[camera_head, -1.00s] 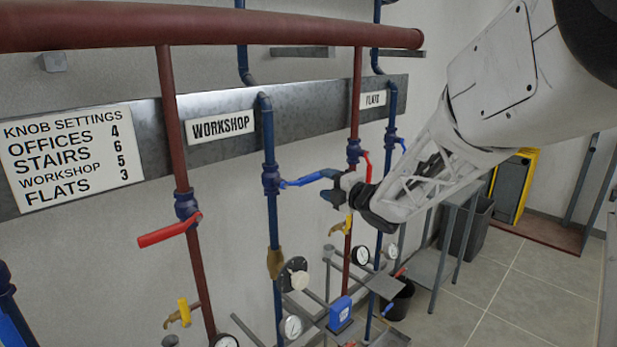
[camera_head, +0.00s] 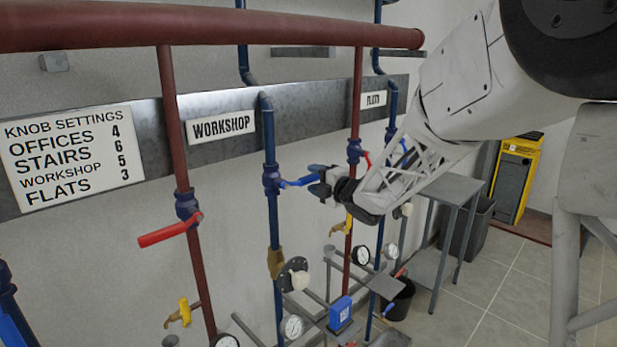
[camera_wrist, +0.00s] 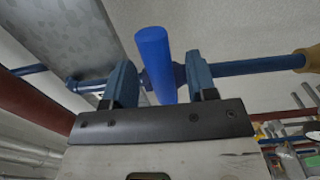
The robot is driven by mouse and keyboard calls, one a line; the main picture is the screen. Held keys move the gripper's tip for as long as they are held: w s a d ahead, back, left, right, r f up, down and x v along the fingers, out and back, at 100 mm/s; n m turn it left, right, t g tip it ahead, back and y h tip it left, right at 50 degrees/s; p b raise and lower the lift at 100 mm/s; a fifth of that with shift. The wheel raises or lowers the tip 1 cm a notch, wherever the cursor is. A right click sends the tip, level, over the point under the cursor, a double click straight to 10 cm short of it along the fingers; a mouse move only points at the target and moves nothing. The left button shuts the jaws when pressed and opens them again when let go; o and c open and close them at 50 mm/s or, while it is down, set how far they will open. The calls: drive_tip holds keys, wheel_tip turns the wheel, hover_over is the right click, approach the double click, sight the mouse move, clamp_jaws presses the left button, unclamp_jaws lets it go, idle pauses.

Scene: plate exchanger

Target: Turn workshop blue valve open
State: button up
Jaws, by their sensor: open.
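The workshop blue valve (camera_head: 271,182) sits on the vertical blue pipe under the WORKSHOP sign (camera_head: 221,126). Its blue lever (camera_head: 298,182) sticks out from the pipe to the right, toward my gripper. My gripper (camera_head: 318,183) is at the lever's outer end, with its fingers open. In the wrist view, the blue lever (camera_wrist: 155,60) stands between the two open fingers of my gripper (camera_wrist: 160,88), with a gap visible on each side. The valve body behind the lever is partly hidden there.
A red lever (camera_head: 166,234) sits on the red pipe to the left. The flats pipe (camera_head: 391,105) and another red pipe (camera_head: 356,95) stand to the right. Gauges (camera_head: 292,327) and a yellow tap (camera_head: 342,228) are below. A grey table (camera_head: 450,190) stands farther right.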

drive_tip(key=shift+x, duration=1.5)
clamp_jaws()
